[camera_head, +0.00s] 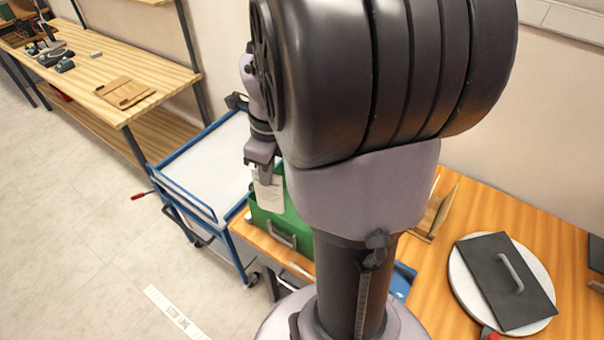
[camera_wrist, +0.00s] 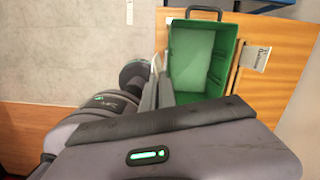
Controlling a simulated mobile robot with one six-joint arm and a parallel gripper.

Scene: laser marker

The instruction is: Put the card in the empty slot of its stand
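My gripper (camera_head: 262,165) points down over the green box, left of my own arm in the head view. A white card (camera_head: 269,192) with faint print hangs upright from its fingertips, in front of the box's opening. In the wrist view the fingers (camera_wrist: 160,92) show beside the box's left wall, with a thin pale edge between them, apparently the card seen nearly edge-on. A wooden piece (camera_head: 440,210), possibly the stand, is partly hidden behind my arm. I cannot make out an empty slot.
The open green box (camera_head: 283,238) stands on the wooden table; it also shows in the wrist view (camera_wrist: 228,88). A blue trolley (camera_head: 215,160) adjoins the table. A dark handled plate (camera_head: 505,280) lies on a white disc.

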